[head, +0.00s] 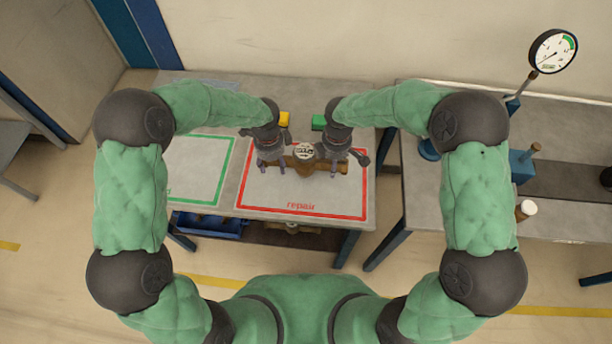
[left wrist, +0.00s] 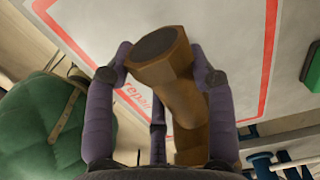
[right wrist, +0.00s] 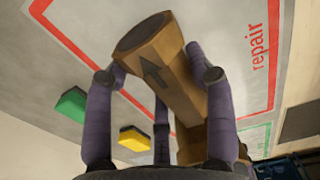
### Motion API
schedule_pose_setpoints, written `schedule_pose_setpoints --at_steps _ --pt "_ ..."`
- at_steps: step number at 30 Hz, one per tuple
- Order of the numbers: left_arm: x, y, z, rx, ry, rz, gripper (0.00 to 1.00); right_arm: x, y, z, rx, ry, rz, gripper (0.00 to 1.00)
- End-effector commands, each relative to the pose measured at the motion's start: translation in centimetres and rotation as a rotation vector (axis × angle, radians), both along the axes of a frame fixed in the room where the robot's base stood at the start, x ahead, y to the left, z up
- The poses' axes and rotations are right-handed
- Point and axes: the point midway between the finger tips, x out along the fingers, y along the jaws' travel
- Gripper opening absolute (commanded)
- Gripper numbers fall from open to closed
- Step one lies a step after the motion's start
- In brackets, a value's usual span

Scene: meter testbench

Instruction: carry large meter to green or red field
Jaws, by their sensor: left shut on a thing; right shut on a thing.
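The large meter (head: 305,152) has a round white dial face and a brown brass body with a pipe end on each side. My left gripper (head: 270,160) is shut on its left pipe end, which shows as a hexagonal brass end (left wrist: 160,55) in the left wrist view. My right gripper (head: 338,162) is shut on the right end, which carries a dark arrow (right wrist: 155,60) in the right wrist view. The meter is over the red-outlined repair field (head: 300,203); I cannot tell whether it touches the surface. The green-outlined field (head: 205,190) lies to the left, partly hidden by my arm.
A yellow block (head: 284,118) and a green block (head: 318,122) lie behind the red field. A second bench (head: 440,185) at the right carries a gauge (head: 552,51) on a stand and blue fixtures. A gap separates the benches. A blue bin (head: 208,224) sits below the left bench.

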Motion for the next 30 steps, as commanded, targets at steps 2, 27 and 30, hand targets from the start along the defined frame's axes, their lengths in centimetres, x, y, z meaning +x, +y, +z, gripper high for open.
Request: schedule_pose_setpoints --at_steps 2,27,30 --pt "-0.4 0.0 -0.1 0.003 0.009 -0.006 0.00 0.6 0.0 0.5 0.005 -0.015 -0.008 0.00" --pt "-0.3 0.0 -1.8 0.003 0.009 -0.006 0.00 0.6 0.0 -1.3 0.005 -0.015 -0.008 0.00" --pt "-0.3 0.0 -2.2 0.003 0.009 -0.006 0.00 0.6 0.0 -1.7 0.005 -0.015 -0.008 0.00"
